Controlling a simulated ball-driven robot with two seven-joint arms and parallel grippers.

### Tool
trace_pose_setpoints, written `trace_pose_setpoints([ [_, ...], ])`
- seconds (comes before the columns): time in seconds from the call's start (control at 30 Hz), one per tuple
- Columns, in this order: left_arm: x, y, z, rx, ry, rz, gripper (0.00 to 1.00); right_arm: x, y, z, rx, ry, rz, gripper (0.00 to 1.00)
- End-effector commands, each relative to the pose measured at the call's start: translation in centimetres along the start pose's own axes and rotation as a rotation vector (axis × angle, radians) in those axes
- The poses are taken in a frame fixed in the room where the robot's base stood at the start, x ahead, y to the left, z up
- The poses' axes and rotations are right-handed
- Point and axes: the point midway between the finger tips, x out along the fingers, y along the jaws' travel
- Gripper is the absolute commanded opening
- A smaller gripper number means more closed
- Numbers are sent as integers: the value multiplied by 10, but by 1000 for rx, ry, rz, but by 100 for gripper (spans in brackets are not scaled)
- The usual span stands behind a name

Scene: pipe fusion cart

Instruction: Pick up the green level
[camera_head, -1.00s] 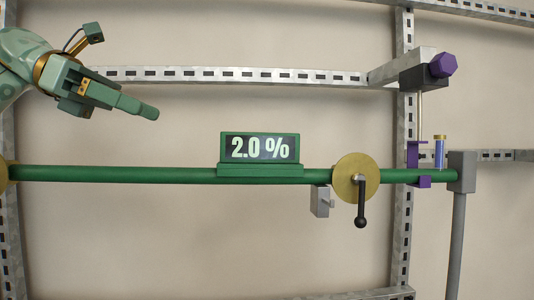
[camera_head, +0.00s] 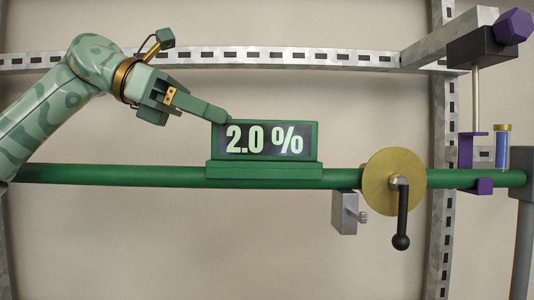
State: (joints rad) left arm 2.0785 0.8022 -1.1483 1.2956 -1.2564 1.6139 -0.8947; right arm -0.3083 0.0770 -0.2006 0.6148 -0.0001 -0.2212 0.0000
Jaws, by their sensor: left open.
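The green level (camera_head: 263,170) sits upright on the long green pipe (camera_head: 110,175) near the middle of the view. Its dark display reads 2.0 %. My left gripper (camera_head: 222,117) comes in from the left, above the pipe. Its fingertips are at the upper left corner of the level, and I cannot tell whether they touch it. The gripper is open and holds nothing. My right gripper is not in view.
A brass disc (camera_head: 380,168) with a black-handled crank (camera_head: 402,215) is on the pipe right of the level. A grey block (camera_head: 344,212) hangs under the pipe. A purple clamp (camera_head: 466,150) and a blue vial (camera_head: 502,148) stand farther right. Metal rails (camera_head: 300,58) run behind.

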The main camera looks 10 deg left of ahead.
Motion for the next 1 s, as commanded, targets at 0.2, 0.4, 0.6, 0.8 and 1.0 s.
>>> trace_pose_setpoints([
  [0.2,20,0,1,0,0,-2,49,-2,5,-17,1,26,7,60],
  [0.4,52,1,2,1,0,-1,49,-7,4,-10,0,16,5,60],
  [0.6,58,2,2,0,-2,0,49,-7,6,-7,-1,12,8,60],
  [0.8,58,2,1,0,-2,0,21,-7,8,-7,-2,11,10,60],
  [1.0,58,1,2,1,-3,0,0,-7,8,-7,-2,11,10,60],
])
